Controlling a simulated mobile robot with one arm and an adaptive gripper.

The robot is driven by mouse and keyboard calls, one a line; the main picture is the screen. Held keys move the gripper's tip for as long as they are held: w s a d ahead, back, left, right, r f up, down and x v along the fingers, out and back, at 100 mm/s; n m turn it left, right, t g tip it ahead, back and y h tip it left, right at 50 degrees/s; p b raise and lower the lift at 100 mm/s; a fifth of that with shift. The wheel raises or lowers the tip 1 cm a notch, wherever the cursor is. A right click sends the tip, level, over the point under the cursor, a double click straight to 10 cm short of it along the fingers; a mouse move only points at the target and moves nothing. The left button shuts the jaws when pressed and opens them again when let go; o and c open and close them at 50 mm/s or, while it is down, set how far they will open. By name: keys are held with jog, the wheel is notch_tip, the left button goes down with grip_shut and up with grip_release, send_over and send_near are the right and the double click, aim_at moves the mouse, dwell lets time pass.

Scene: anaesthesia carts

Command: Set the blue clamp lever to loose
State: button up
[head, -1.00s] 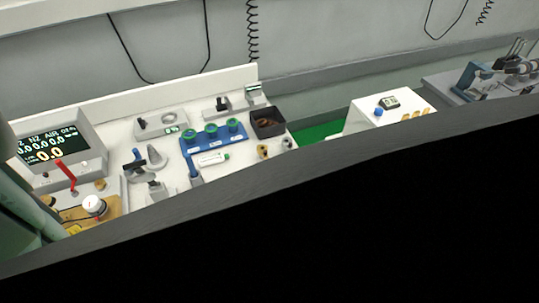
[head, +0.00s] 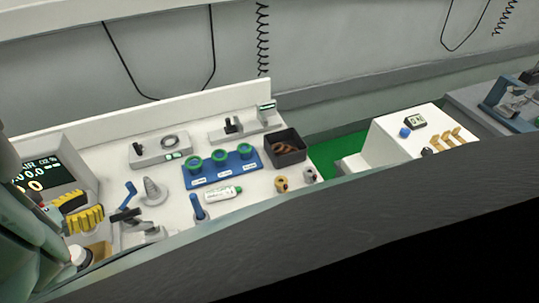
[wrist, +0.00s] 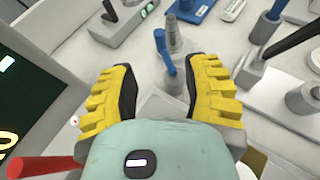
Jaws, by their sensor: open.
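A slim blue lever (head: 130,194) stands tilted on the white worktop, left of a grey stepped cone (head: 153,190). In the wrist view the blue lever (wrist: 163,50) lies ahead of my gripper (wrist: 161,72), between the lines of its two fingers, with the cone (wrist: 174,36) just behind it. My gripper's yellow, dark-padded fingers are spread with nothing between them. In the head view my gripper (head: 93,206) is left of the lever, apart from it. A second, thicker blue handle (head: 197,206) stands upright further right. I cannot tell the lever's set position.
A dark-handled grey fixture (head: 128,216) sits close in front of the lever. A monitor (head: 45,180) and a red handle (wrist: 42,166) are at the left. A blue rack (head: 240,166) with green rings and a black bin (head: 284,150) stand to the right.

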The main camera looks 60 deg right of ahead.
aim_at(128, 184)
jog(key=x, duration=1.1)
jog(key=shift+b, duration=0.35)
jog(key=shift+o, duration=0.3)
jog(key=shift+a, duration=0.1)
grip_shut()
